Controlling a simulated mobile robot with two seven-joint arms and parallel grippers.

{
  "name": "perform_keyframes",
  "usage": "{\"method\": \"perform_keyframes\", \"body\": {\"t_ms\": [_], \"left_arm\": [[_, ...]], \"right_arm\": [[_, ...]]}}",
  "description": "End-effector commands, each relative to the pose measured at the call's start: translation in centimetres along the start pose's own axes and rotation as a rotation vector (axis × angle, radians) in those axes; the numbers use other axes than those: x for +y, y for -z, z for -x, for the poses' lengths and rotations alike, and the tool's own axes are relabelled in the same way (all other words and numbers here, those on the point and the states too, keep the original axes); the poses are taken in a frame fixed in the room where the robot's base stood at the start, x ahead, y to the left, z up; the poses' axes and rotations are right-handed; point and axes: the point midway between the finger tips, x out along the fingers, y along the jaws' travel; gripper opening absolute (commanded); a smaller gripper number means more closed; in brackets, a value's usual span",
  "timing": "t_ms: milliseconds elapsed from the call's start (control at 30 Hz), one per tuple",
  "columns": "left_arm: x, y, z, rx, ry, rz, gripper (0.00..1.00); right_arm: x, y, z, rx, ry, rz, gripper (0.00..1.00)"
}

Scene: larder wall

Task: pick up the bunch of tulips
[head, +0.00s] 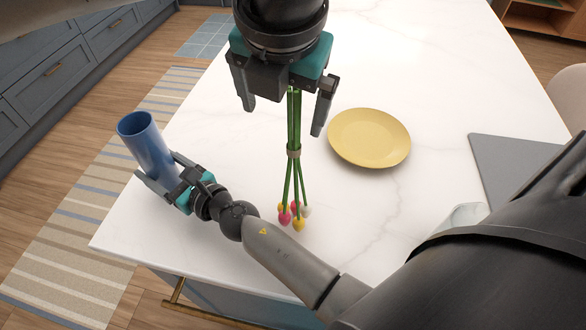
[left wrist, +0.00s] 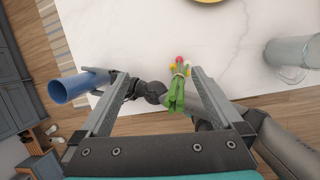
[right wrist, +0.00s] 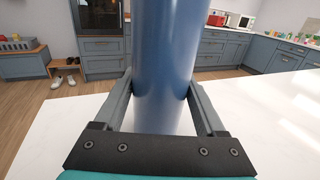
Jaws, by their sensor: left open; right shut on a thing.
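The bunch of tulips (head: 293,155) has green stems with a tie around them and red, yellow and white heads pointing toward me over the counter. It also shows in the left wrist view (left wrist: 177,88), between the fingers and closer to the right-hand one. My left gripper (head: 283,118) is open above the stem end, its fingers on either side of the stems. The far stem ends are hidden under the gripper in the head view. My right gripper (head: 158,167) is shut on a blue cylindrical vase (head: 147,142), seen close in the right wrist view (right wrist: 165,60).
The white marble counter (head: 240,150) bears a yellow plate (head: 369,137) right of the tulips and a grey board (head: 515,165) further right. A clear glass jug (left wrist: 290,55) shows in the left wrist view. The vase is at the counter's left edge.

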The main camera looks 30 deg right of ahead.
Motion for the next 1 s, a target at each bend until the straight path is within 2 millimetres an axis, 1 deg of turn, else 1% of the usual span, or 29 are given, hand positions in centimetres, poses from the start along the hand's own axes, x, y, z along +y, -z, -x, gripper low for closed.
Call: {"method": "perform_keyframes", "body": {"t_ms": [33, 100, 200, 267, 400, 500, 667, 900, 1000], "left_arm": [[-0.4, 1.4, -1.3, -0.004, 0.029, -0.056, 1.00], [-1.1, 3.0, -2.8, -0.023, 0.064, -0.140, 1.00], [-2.3, 5.4, -4.5, -0.053, 0.116, -0.252, 1.00], [-3.2, 6.7, -5.2, -0.073, 0.148, -0.313, 1.00], [-3.5, 8.0, -6.8, -0.127, 0.133, -0.400, 1.00], [-3.6, 8.6, -7.4, -0.152, 0.125, -0.438, 1.00], [-3.9, 8.9, -8.4, -0.170, 0.120, -0.463, 1.00], [-4.4, 8.3, -12.4, -0.170, 0.117, -0.465, 1.00], [-4.6, 8.1, -13.7, -0.170, 0.117, -0.463, 1.00]], "right_arm": [[0.0, 0.0, 0.0, 0.001, 0.000, 0.001, 0.00], [0.0, 0.0, 0.0, 0.001, 0.000, 0.001, 0.00], [0.0, 0.0, 0.0, 0.001, 0.000, 0.001, 0.00], [0.0, 0.0, 0.0, 0.001, 0.000, 0.001, 0.00], [0.0, 0.0, 0.0, 0.001, 0.000, 0.001, 0.00], [0.0, 0.0, 0.0, 0.001, 0.000, 0.001, 0.00], [0.0, 0.0, 0.0, 0.001, 0.000, 0.001, 0.00], [0.0, 0.0, 0.0, 0.001, 0.000, 0.001, 0.00], [0.0, 0.0, 0.0, 0.001, 0.000, 0.001, 0.00]]}}
